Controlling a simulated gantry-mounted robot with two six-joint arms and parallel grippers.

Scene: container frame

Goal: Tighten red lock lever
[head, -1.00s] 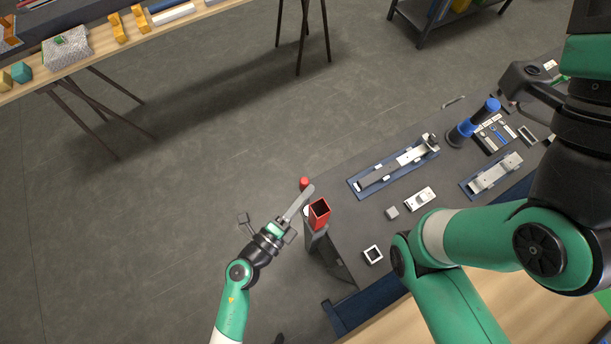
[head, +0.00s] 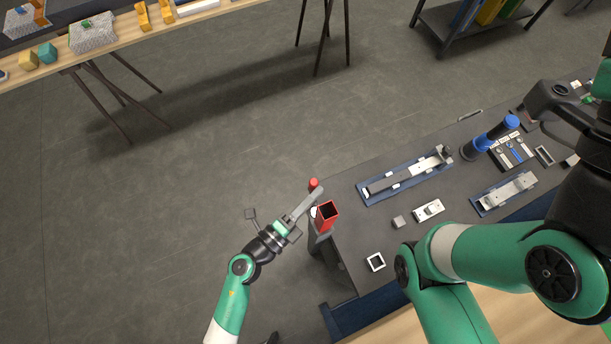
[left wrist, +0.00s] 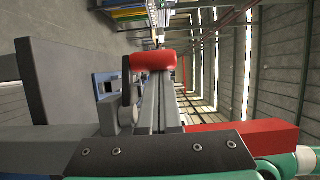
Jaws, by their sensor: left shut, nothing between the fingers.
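The red lock lever's round red end (head: 313,184) shows at the left edge of the dark workbench in the head view. It also shows as a red rounded cap (left wrist: 153,61) in the left wrist view, at the far end of my fingers. My left gripper (head: 318,191) is shut and empty, its long grey fingers reaching up and right beside the red end. In the left wrist view the fingers (left wrist: 157,100) point at the cap; I cannot tell whether they touch it.
An open red square box (head: 327,214) stands close beside my left fingers. The bench (head: 355,245) holds blue-based fixtures (head: 405,178), a white square ring (head: 376,262) and a blue cylinder (head: 497,133). My right arm covers the bench's right side. Floor left of the bench is clear.

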